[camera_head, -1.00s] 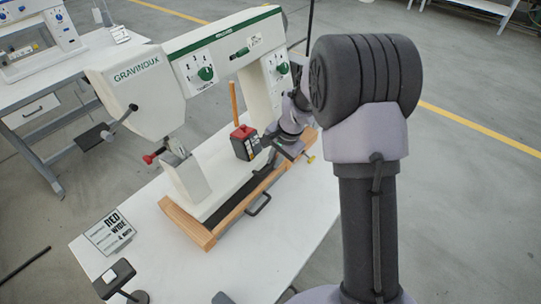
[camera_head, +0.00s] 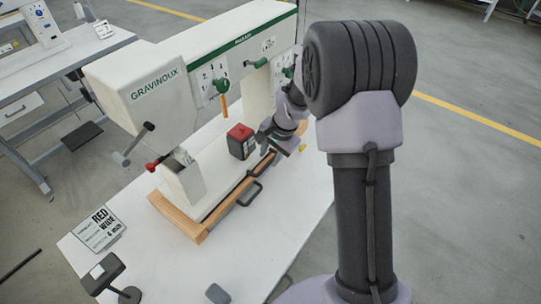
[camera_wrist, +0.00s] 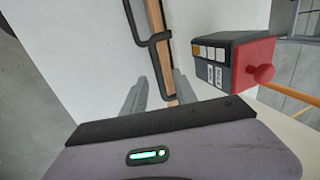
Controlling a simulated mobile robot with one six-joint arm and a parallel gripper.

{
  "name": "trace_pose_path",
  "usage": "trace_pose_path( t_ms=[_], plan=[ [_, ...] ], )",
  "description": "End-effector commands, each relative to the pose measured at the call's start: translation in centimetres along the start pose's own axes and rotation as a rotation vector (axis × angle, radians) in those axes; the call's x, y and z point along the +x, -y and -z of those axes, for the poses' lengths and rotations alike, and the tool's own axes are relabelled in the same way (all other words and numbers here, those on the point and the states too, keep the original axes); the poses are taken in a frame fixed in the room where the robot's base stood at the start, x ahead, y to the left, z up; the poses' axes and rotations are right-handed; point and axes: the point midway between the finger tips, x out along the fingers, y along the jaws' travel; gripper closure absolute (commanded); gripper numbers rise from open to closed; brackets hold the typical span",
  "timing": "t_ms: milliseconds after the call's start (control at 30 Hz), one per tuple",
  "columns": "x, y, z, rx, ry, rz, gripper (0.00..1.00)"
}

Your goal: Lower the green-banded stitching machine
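The green-banded stitching machine (camera_head: 160,93), white and marked GRAVINOUX, stands about upright on a wooden base (camera_head: 182,215). Its broad top and green-knobbed front face both show. Two black handles show along the machine and base edge: one nearer (camera_head: 250,194) and one farther (camera_head: 262,165). My gripper (camera_head: 272,141) is at the far end of the base's right side. In the wrist view my gripper (camera_wrist: 162,80) has its fingers apart, on either side of the wooden edge and a black handle bar (camera_wrist: 161,62). Whether they touch it I cannot tell. The bed's seating is partly hidden.
A red-topped black box (camera_head: 241,142) stands beside my gripper; it is close on the right in the wrist view (camera_wrist: 232,62). A sign (camera_head: 98,229) and a black stand (camera_head: 103,272) are at the table's left front. The table front (camera_head: 230,262) is mostly clear.

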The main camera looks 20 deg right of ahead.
Motion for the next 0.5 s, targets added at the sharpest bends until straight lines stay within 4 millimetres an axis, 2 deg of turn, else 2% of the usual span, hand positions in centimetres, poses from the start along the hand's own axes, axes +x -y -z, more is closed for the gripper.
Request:
trace_pose_path(
  t_ms=[167, 400, 500],
  plan=[
    [-4.3, 0.2, 0.1, 0.000, -0.003, 0.002, 0.66],
    [-11.8, 0.1, 0.1, 0.002, -0.004, 0.003, 0.66],
    [-14.4, 0.1, 0.1, 0.002, -0.002, 0.001, 0.66]
  ],
)
